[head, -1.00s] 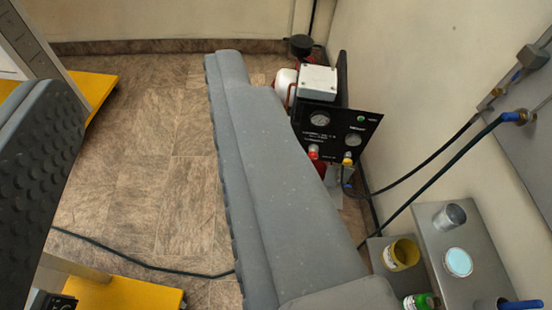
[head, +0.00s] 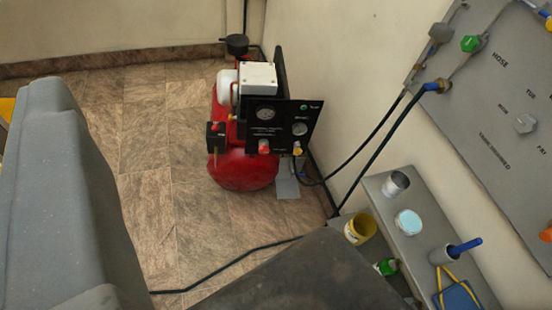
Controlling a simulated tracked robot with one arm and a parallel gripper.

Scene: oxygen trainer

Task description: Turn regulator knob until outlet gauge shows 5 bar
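A red compressor (head: 243,170) stands on the floor near the back wall. Its black front panel (head: 283,128) carries two round gauges, a left one (head: 265,114) and a right one (head: 299,129). Below them are a red knob (head: 264,147) and a yellow knob (head: 298,150). The needles are too small to read, and I cannot tell which gauge is the outlet. One grey finger of my gripper (head: 62,180) fills the left edge, well short of the panel and touching nothing visible. The other finger is out of view.
A grey wall board (head: 490,110) with a green valve (head: 470,44) is at right. Black hoses (head: 375,150) run from it. A grey shelf (head: 440,231) holds several cups. A dark flat surface (head: 315,280) lies at bottom centre. Floor left of the compressor is clear.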

